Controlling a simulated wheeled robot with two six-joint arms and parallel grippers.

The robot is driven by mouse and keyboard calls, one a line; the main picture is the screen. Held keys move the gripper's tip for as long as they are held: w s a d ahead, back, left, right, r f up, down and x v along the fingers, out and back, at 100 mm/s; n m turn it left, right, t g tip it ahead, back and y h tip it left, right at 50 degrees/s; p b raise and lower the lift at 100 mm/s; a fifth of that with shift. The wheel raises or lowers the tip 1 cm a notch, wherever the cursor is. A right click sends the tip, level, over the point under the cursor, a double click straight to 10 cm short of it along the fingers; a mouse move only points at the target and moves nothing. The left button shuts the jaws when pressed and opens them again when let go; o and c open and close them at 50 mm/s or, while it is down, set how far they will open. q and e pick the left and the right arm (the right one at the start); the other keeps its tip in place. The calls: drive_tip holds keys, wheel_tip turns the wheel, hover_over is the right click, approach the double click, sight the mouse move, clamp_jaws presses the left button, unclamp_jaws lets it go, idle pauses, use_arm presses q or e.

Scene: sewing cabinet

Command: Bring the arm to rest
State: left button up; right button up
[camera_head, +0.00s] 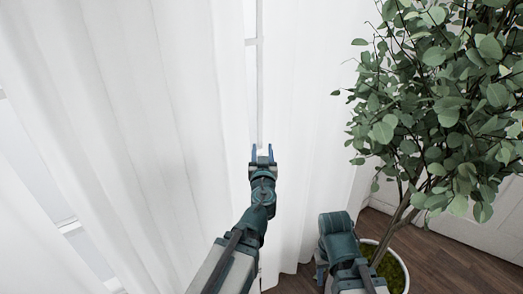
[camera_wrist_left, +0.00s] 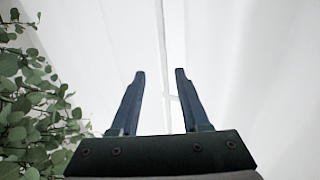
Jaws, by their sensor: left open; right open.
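My left gripper (camera_head: 262,153) is stretched forward in the middle of the head view, in front of white curtains. Its two blue fingers stand apart with nothing between them. In the left wrist view the same open fingers (camera_wrist_left: 160,75) point toward the curtain. I cannot tell whether the tips touch the cloth. My right arm (camera_head: 340,245) shows at the lower right of the head view, folded close in. The fingers of the right gripper are hidden.
White curtains (camera_head: 110,130) hang across the left and middle. A leafy potted tree (camera_head: 440,100) stands at the right, its white pot (camera_head: 402,272) close to my right arm. Leaves (camera_wrist_left: 35,110) also show at the left of the wrist view. Dark wood floor (camera_head: 440,262) lies at the lower right.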

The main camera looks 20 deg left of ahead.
use_arm(q)
drive_tip(key=shift+w, duration=0.15)
drive_tip(key=shift+f, duration=0.1)
drive_tip(key=s+f+g+y+b, duration=0.1)
drive_tip(key=s+f+g, duration=0.3)
drive_tip(key=f, duration=0.3)
drive_tip(key=s+f+g+b, duration=0.2)
drive_tip(key=s+f+g, duration=0.2)
drive_tip(key=f, duration=0.4)
drive_tip(key=s+d+f+m+g+h, duration=0.2)
drive_tip(key=s+d+f+m+g, duration=0.1)
drive_tip(key=s+d, duration=0.4)
drive_tip(key=s+d+f+m+g+h+b, duration=0.1)
drive_tip(key=s+d+f+m+g+h, duration=0.2)
drive_tip(key=s+d+f+g, duration=0.3)
drive_tip(key=s+d+f+m, duration=0.1)
drive_tip(key=s, duration=0.2)
drive_tip(key=shift+f, duration=0.4)
